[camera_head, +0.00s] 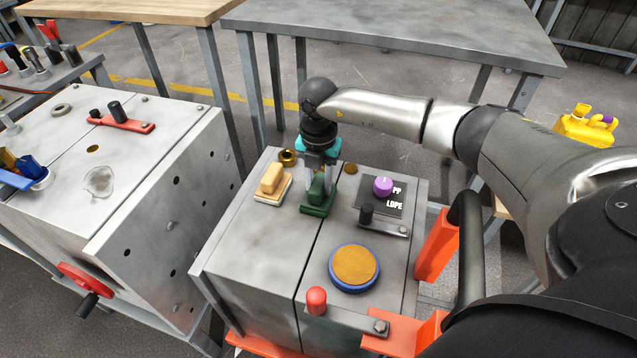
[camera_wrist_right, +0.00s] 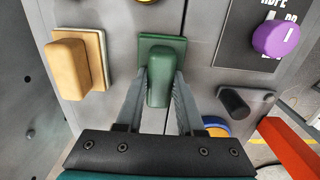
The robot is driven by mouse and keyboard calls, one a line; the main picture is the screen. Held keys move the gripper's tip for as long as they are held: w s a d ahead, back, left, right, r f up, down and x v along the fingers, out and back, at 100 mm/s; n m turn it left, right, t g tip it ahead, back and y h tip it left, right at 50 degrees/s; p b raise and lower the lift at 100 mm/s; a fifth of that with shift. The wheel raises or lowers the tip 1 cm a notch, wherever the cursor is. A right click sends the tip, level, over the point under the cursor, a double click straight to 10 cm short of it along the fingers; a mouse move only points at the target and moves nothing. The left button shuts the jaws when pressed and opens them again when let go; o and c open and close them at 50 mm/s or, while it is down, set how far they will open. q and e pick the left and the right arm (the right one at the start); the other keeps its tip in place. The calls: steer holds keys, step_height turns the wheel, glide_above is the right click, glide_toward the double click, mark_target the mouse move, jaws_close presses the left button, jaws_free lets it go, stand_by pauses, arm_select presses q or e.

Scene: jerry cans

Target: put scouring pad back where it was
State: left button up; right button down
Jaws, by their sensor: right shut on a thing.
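The green scouring pad (camera_head: 318,200) has a block-shaped grip on a flat base and is on top of the grey metal cabinet, near its back edge. My right gripper (camera_head: 317,180) reaches down over it from above. In the right wrist view, the two grey fingers are shut on the pad's green grip (camera_wrist_right: 161,82), one on each side. The pad's base (camera_wrist_right: 160,45) appears to be at the cabinet top; I cannot tell whether it touches. My left gripper is not in view.
A tan pad (camera_head: 270,182) lies left of the green one. A purple knob (camera_head: 383,186), a dark lever (camera_head: 366,214), a blue-rimmed orange disc (camera_head: 354,266) and a red knob (camera_head: 316,297) occupy the cabinet top (camera_head: 255,250). A yellow jerry can (camera_head: 583,130) stands at right.

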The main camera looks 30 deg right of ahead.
mark_target(318, 182)
steer(key=shift+f, duration=0.15)
steer(key=c, duration=0.5)
jaws_free()
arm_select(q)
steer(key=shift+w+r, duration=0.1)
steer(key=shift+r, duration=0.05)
arm_select(e)
steer(key=shift+r, duration=0.3)
step_height(318, 182, up, 10)
steer(key=p, duration=0.4)
arm_select(q)
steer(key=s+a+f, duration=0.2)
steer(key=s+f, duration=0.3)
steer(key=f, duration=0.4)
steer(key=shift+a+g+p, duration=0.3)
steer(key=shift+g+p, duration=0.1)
steer(key=shift+p, duration=0.05)
arm_select(e)
steer(key=shift+r, duration=0.9)
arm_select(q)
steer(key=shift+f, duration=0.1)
